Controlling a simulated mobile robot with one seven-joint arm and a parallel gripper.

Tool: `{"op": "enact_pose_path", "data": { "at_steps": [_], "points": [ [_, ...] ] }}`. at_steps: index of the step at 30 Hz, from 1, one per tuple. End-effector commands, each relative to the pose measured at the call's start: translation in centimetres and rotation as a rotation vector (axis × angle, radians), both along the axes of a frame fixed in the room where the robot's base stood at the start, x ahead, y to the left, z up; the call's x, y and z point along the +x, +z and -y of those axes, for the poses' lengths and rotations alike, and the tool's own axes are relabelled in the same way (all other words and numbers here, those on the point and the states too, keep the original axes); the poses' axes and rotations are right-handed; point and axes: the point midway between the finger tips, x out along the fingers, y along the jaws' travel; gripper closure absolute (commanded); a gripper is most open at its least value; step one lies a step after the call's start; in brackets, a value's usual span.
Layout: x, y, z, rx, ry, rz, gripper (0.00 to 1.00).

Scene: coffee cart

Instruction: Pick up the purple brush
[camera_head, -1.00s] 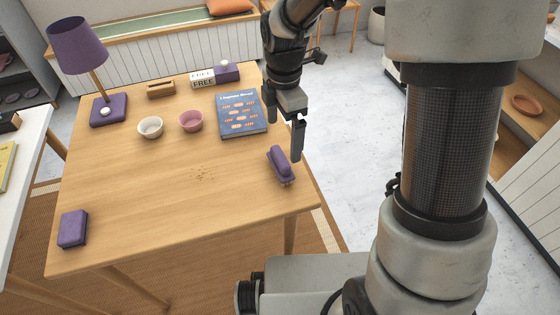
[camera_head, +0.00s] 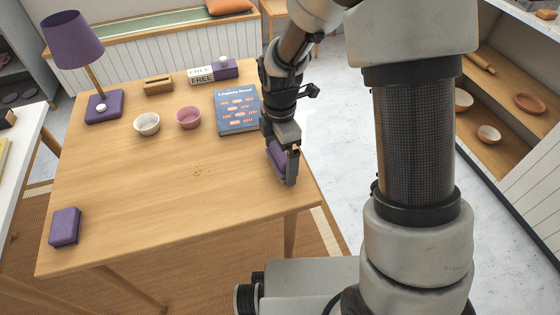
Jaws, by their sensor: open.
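The purple brush (camera_head: 275,156) lies on the wooden table (camera_head: 160,205) near its right edge. My gripper (camera_head: 283,172) is down at the brush, with its jaws open. One finger shows on the right side of the brush, close to it. The other finger and part of the brush are hidden behind my gripper, so I cannot tell whether the fingers touch it.
A blue book (camera_head: 238,112) lies just behind my gripper. A pink bowl (camera_head: 188,117), a white bowl (camera_head: 147,125), a purple lamp (camera_head: 75,42) and a wooden holder (camera_head: 158,86) stand farther back. A purple box (camera_head: 65,227) lies front left. The table's middle is clear but for crumbs.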

Motion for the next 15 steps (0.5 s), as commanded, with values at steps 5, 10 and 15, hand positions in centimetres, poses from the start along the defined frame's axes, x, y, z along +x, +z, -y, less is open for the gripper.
{"op": "enact_pose_path", "data": {
  "at_steps": [5,10,15],
  "points": [
    [0.01,0.06,0.00,0.000,0.000,0.000,0.20],
    [0.02,0.07,-0.01,0.000,0.000,0.000,0.36],
    [0.04,0.26,-0.01,0.000,0.000,0.001,0.36]
  ]
}}
